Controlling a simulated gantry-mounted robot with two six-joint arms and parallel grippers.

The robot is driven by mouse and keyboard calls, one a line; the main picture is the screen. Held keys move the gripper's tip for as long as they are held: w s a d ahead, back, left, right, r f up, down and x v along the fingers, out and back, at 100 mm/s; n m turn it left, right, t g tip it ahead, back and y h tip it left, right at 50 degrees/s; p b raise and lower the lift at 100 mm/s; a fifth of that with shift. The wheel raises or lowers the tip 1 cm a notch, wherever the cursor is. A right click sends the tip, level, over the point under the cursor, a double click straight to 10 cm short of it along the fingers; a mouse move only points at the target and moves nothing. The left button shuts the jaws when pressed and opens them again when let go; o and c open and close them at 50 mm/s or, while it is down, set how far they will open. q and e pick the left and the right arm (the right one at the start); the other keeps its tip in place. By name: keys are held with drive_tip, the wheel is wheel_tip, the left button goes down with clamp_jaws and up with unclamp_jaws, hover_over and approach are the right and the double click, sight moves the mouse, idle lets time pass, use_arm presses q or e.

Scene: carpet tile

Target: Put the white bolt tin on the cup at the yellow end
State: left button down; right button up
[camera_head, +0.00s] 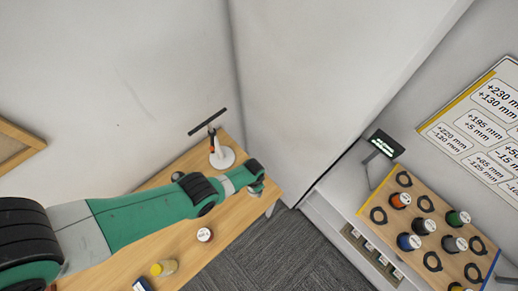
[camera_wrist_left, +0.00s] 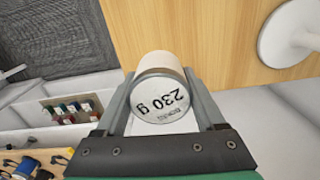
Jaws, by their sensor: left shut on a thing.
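My left gripper (camera_head: 258,184) is near the right end of the wooden table. I cannot make out the tin in the head view. A wooden board (camera_head: 391,229) stands at the right, with a yellow strip (camera_head: 380,187) along its upper-left end and blue at its lower-right end. Two empty black ring cups lie nearest the yellow strip, the upper cup (camera_head: 404,179) and the lower cup (camera_head: 378,215). My right gripper is not in view.

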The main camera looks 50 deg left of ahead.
use_arm(q)
wheel_tip(320, 180, down, 7)
drive_tip(key=b, duration=0.7)
drive_tip(key=shift+f, duration=0.2)
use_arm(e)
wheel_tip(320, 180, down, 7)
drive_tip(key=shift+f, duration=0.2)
use_arm(q)
drive_tip(key=shift+f+b, duration=0.75)
drive_tip(key=shift+b, duration=0.25)
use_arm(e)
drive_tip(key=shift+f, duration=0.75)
use_arm(q)
unclamp_jaws()
drive_tip(key=shift+r, duration=0.1)
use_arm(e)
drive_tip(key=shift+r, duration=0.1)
